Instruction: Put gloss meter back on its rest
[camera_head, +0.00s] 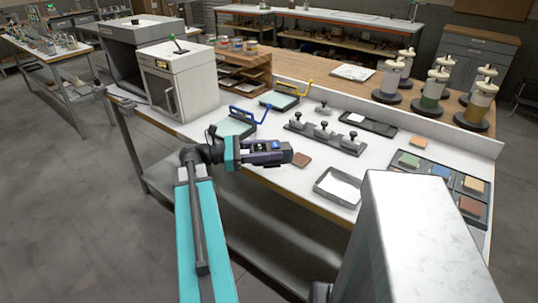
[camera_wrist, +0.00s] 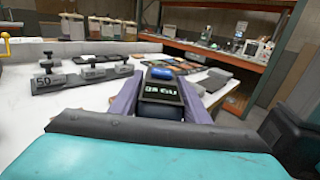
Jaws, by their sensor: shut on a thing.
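My gripper (camera_head: 272,153) is shut on the gloss meter (camera_wrist: 161,94), a dark boxy device with a lit display and a blue oval on top. In the wrist view it sits between the two purple fingers. In the head view the gripper is at the front edge of the white bench (camera_head: 262,178), and the meter is hard to tell apart from the fingers. I cannot tell which item on the bench is the meter's rest. A shallow grey tray with a white inside (camera_head: 338,186) and a dark tray (camera_head: 367,124) lie to the right.
Blue-handled (camera_head: 248,114) and yellow-handled frames (camera_head: 281,98) lie behind the gripper. Colour panels (camera_head: 437,172) and colorant canisters (camera_head: 433,85) are at the right.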

